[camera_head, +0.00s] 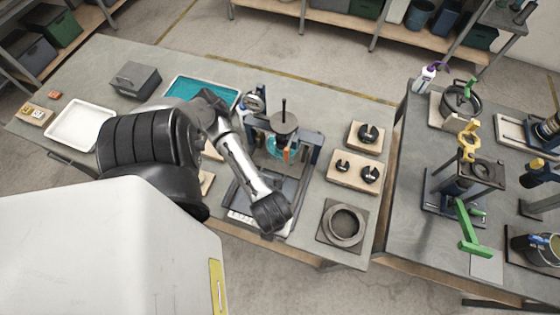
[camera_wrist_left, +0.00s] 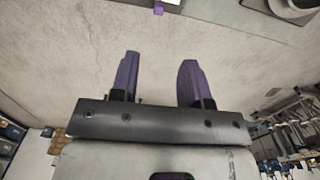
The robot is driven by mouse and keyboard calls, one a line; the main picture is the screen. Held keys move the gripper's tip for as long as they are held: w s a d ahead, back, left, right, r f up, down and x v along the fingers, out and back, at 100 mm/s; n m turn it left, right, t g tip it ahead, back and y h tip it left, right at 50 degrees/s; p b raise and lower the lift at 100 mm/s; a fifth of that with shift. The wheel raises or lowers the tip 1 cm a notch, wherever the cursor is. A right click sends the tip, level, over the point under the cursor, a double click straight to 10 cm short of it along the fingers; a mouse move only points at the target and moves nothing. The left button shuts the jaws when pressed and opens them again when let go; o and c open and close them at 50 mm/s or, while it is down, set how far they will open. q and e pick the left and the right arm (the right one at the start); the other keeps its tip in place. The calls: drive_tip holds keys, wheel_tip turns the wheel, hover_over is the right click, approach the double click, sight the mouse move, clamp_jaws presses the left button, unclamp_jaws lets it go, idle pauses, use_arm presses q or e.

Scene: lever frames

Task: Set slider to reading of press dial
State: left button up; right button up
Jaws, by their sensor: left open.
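A press with a dark frame (camera_head: 313,140) and a round plate on top stands at the middle of the near table. A round dial (camera_head: 253,102) with a pale face sits at its upper left; its reading is too small to tell. A pale strip (camera_head: 240,216), perhaps the slider's scale, lies at the front of a dark base below the press, partly hidden by my left arm. I cannot make out the slider's knob. My left arm ends over the table's front; its fingers are hidden there. In the left wrist view my left gripper (camera_wrist_left: 158,80) is open and empty above bare floor.
Boards with black knobs (camera_head: 355,172) and a ring on a square plate (camera_head: 343,225) lie right of the press. A teal tray (camera_head: 190,86), white tray (camera_head: 80,125) and grey box (camera_head: 135,79) lie left. A second table (camera_head: 410,190) with levers stands right across a gap.

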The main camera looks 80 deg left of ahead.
use_arm(q)
wheel_tip(320, 180, down, 5)
drive_tip(key=shift+s+a+f+b, duration=0.1)
drive_tip(key=shift+b, duration=0.2)
wheel_tip(320, 180, down, 7)
drive_tip(key=shift+r+b, duration=0.15)
drive_tip(key=shift+b, duration=0.15)
drive_tip(key=shift+a+f, duration=0.1)
drive_tip(key=shift+f, duration=0.9)
use_arm(e)
drive_tip(key=shift+s+d+f, duration=0.1)
drive_tip(key=shift+s+f, duration=0.05)
drive_tip(key=shift+f, duration=0.6)
use_arm(q)
drive_tip(key=shift+c, duration=0.3)
clamp_jaws()
use_arm(e)
drive_tip(key=shift+d, duration=0.15)
